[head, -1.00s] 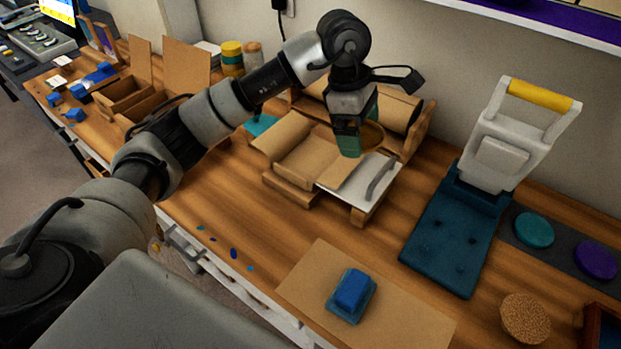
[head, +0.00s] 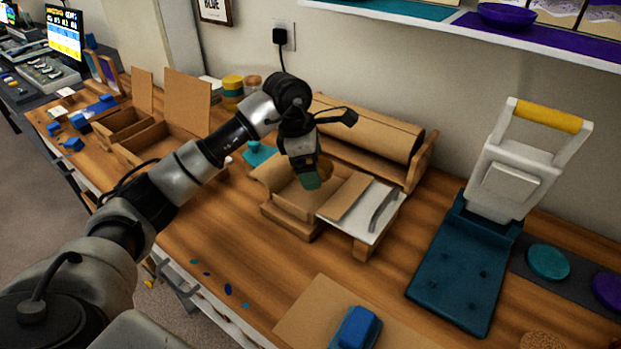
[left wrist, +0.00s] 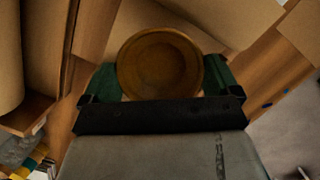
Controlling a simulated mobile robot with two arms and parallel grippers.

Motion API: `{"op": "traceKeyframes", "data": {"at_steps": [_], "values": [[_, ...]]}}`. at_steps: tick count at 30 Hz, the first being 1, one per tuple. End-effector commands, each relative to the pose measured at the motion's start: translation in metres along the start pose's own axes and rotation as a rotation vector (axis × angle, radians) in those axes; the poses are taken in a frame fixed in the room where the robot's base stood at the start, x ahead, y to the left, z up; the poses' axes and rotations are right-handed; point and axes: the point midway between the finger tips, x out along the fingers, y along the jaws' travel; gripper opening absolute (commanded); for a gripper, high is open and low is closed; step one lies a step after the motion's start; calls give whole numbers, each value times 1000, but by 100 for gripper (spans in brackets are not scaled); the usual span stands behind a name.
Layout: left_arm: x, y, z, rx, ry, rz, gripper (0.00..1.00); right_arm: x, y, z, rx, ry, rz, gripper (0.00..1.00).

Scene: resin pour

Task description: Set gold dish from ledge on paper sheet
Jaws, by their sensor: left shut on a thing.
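My left gripper (head: 310,180) is shut on the gold dish (head: 325,168), over the brown paper at the paper-roll stand. In the left wrist view the round gold dish (left wrist: 160,64) sits between the two green fingers (left wrist: 160,85), its hollow facing the camera. In the head view the fingers hide most of it. Brown paper (head: 345,196) lies on the stand in front of the roll (head: 370,128). Another flat brown sheet (head: 300,308) lies at the front of the bench, with a blue block on it. I cannot tell whether the dish touches the paper. My right gripper is not in view.
A white press with a yellow handle (head: 545,115) and teal base (head: 465,265) stands at right. Open cardboard boxes (head: 165,140) stand at left. A wall ledge (head: 570,42) holds a purple bowl (head: 507,15). Bare wood lies between stand and front sheet.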

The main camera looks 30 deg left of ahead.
Motion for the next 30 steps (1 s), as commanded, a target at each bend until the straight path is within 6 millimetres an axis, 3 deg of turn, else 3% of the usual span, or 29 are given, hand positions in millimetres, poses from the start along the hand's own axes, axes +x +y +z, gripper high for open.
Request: {"op": "traceKeyframes", "data": {"at_steps": [4, 11, 22, 23, 24, 30], "values": [[8, 1, -5, -1, 1, -2, 65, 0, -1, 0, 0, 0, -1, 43], [38, 1, -13, -2, 0, -2, 65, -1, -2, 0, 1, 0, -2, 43], [43, 1, -14, 0, 0, 1, 65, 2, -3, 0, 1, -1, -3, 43], [42, 1, -14, 0, 0, 0, 96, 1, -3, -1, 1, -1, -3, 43], [42, 1, -14, 0, 0, 0, 100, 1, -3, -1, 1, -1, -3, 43], [41, 1, -14, 0, 0, 0, 100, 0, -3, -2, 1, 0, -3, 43]]}}
